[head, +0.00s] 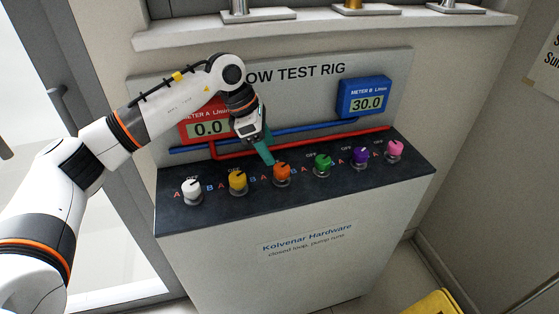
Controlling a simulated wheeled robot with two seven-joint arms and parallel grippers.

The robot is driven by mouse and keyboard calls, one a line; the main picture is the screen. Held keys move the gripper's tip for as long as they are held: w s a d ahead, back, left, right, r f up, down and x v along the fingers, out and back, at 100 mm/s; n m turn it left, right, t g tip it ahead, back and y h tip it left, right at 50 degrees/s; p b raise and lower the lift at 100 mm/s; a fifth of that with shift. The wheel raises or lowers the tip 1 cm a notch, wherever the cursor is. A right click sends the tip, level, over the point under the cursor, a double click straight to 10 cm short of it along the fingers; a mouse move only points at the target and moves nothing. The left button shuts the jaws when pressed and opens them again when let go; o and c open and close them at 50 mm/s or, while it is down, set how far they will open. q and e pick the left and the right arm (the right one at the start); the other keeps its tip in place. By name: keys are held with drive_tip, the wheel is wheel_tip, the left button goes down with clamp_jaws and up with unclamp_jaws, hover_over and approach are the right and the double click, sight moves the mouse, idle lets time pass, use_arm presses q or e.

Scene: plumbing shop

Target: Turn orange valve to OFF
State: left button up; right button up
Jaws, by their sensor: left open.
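The orange valve (282,173) is a knob on the dark sloping top panel (220,210) of the flow test rig, third from the left in the row. My left gripper (265,155) reaches down from above, its teal fingers just above and left of the orange knob. It is open, but I cannot tell whether the fingers touch the knob. The gripper and wrist hide the label above the orange valve, so its OFF mark is not readable. The direction in which the knob points is too small to tell. My right gripper is not in view.
White (191,188) and yellow (237,181) knobs stand left of it; green (322,164), purple (360,158) and pink (395,150) ones stand right. Meter A (207,127) reads 0.0, meter B (366,98) reads 30.0. Blue and red pipes run behind the knobs.

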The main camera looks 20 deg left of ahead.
sight(281, 167)
use_arm(q)
drive_tip(key=x, duration=0.4)
drive_tip(key=shift+w+p, duration=0.25)
drive_tip(key=shift+p, duration=0.05)
drive_tip(key=x, duration=0.2)
drive_tip(key=shift+d+f, duration=0.2)
drive_tip(key=shift+f, duration=0.45)
drive_tip(key=shift+c, duration=1)
drive_tip(key=c, duration=0.8)
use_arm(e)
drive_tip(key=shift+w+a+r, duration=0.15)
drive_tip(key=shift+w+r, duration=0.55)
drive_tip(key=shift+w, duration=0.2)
